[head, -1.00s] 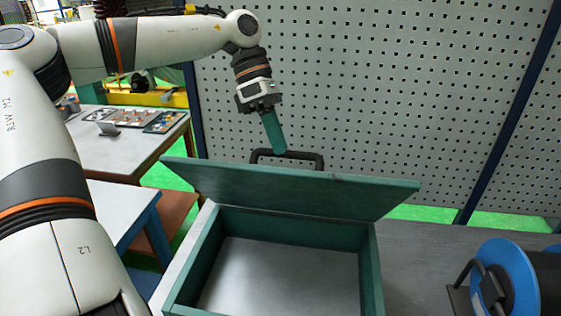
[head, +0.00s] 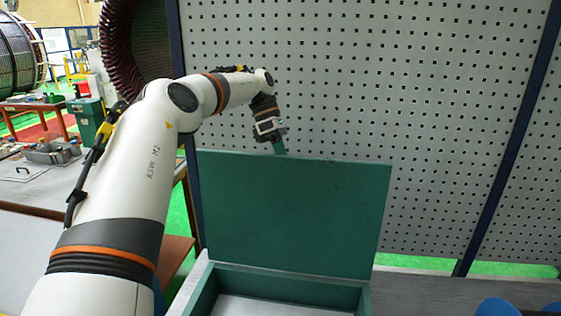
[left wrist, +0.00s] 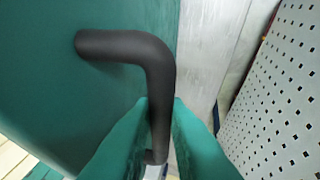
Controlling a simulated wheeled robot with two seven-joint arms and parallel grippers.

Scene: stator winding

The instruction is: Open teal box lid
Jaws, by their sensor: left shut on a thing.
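The teal box (head: 292,283) stands on the table, with its inside partly in view at the bottom of the head view. Its lid (head: 292,215) is raised and stands about upright at the back edge, its inner face toward me. My left gripper (head: 280,148) is at the lid's top edge, its lower part hidden behind the lid. In the left wrist view its teal fingers (left wrist: 160,108) are shut on the black bent handle (left wrist: 125,46) on the lid's outer face (left wrist: 60,85). My right gripper is not in view.
A grey perforated panel (head: 450,110) stands close behind the lid. Grey tabletop (head: 430,292) is clear to the right of the box, with a blue spool (head: 497,307) at the bottom right edge. Other workbenches stand at the left.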

